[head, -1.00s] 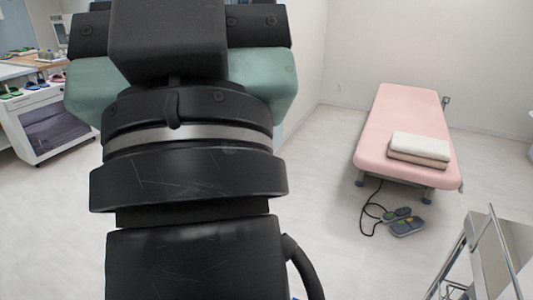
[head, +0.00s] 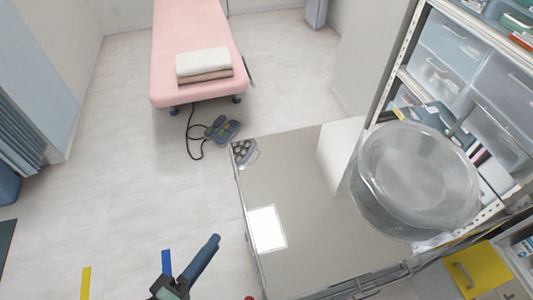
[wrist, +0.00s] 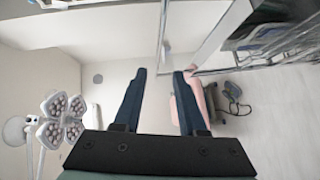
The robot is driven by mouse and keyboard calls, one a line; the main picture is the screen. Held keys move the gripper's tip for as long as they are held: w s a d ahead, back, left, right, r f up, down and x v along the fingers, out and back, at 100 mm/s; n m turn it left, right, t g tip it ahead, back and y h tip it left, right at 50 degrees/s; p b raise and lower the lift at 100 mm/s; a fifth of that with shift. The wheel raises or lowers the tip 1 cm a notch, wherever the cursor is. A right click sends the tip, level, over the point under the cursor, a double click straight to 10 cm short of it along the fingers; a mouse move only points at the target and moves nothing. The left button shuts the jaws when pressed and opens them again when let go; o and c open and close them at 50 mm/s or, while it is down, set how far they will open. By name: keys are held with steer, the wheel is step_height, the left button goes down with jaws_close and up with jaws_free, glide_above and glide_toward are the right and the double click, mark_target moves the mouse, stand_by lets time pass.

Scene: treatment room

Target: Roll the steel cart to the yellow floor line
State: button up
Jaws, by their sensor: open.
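The steel cart (head: 300,215) stands right of centre in the head view, with a flat metal top and a thin rail along its left and near edges. My gripper (head: 212,243) is at the bottom, left of the cart's near left corner, apart from the rail in that view. In the wrist view its two dark blue fingers (wrist: 160,75) are spread with nothing between them; metal bars, apparently the cart's (wrist: 163,35), show beyond the tips. The yellow floor line (head: 85,283) shows as a short strip at bottom left, left of my gripper; its rest is out of frame.
A shelf unit (head: 400,70) stands close at right. A pink couch (head: 195,45) and foot pedal (head: 222,130) lie beyond.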

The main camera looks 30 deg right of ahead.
mark_target(244, 205)
steer(key=p+x, duration=0.1)
steer(key=x, duration=1.1)
steer(key=shift+d+r+p, duration=0.1)
steer(key=shift+d+p, duration=0.3)
jaws_close()
stand_by(0.8)
